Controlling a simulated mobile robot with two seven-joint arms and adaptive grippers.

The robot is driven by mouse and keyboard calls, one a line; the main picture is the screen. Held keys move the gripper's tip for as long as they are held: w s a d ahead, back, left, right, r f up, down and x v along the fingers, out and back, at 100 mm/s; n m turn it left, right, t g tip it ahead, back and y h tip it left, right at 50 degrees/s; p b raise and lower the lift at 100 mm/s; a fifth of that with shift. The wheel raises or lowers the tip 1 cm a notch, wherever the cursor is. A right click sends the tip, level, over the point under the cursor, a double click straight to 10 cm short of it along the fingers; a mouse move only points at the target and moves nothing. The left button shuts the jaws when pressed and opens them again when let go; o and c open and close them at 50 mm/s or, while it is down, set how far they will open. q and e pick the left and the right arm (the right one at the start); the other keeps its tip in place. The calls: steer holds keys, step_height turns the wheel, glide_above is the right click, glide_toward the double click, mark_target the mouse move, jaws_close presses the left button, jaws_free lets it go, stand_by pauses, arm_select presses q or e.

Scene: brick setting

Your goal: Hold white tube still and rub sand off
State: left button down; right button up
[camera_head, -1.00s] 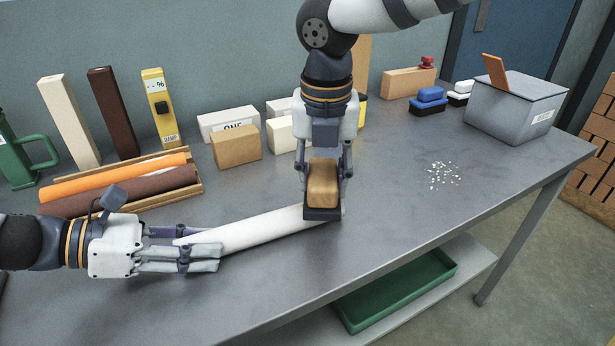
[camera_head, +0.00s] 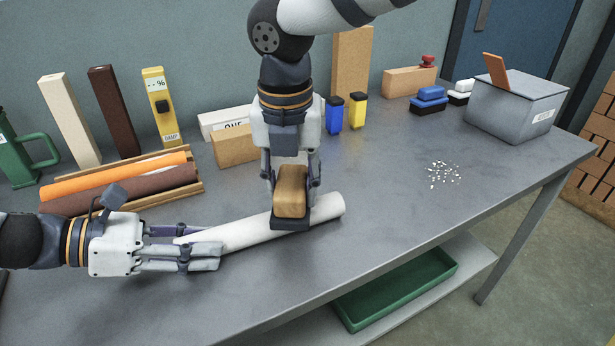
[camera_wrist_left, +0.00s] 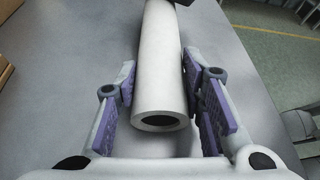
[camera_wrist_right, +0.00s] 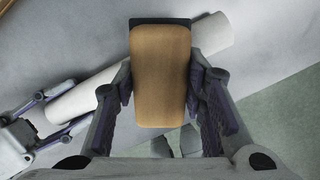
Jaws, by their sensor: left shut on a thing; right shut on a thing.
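The white tube (camera_head: 246,234) lies on the grey bench, its right end pointing away toward the bench middle. My left gripper (camera_head: 212,252) is shut on its left end; the left wrist view shows the tube (camera_wrist_left: 160,70) with its hollow end between the purple pads. My right gripper (camera_head: 290,190) is shut on a brush-like block with a tan wooden back (camera_head: 291,190) and a dark base. The dark base rests on or just over the tube, right of its middle. In the right wrist view the tan block (camera_wrist_right: 161,75) lies across the tube. I cannot see sand on the tube.
A wooden rack (camera_head: 190,191) with an orange and a brown tube stands behind my left gripper. Blocks and blue and yellow containers (camera_head: 334,115) stand at the back. White crumbs (camera_head: 443,174) lie on the right, near a grey lidded box (camera_head: 512,108). The bench's front right is clear.

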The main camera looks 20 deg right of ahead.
steer(key=shift+a, duration=0.65)
steer(key=shift+r, duration=3.05)
arm_select(q)
steer(key=c, duration=1)
jaws_free()
steer(key=v, duration=1.2)
steer(key=shift+s, duration=0.15)
